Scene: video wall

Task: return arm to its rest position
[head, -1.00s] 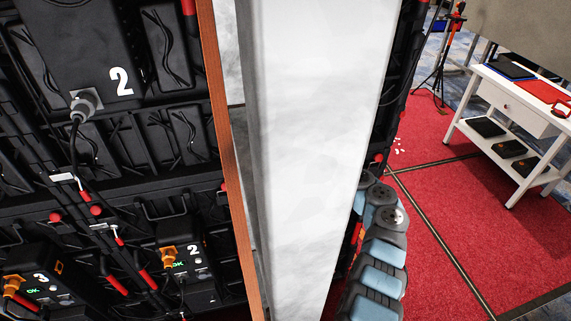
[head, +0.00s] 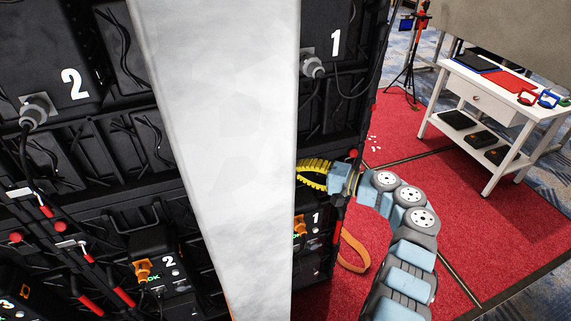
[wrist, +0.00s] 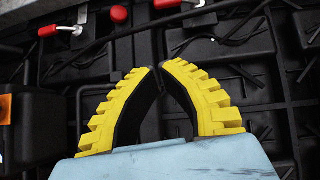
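My gripper (head: 314,168) shows in the head view just right of the pale column, in front of the black wall panels. In the wrist view its two yellow ribbed fingers (wrist: 159,72) curve inward and their tips nearly meet, with nothing visible between them. My blue and grey arm reaches up from the lower right of the head view and bends left toward the panels. Behind the fingers the wrist view shows black panel frames and red-handled latches (wrist: 119,14), apart from the fingers as far as I can tell.
The black video wall panels, with units marked 2 (head: 165,264) and 1 (head: 312,222), fill the left. An orange strap (head: 352,252) hangs beside the wall's edge. A white table (head: 480,94) stands on the right. The red floor (head: 480,230) between is open.

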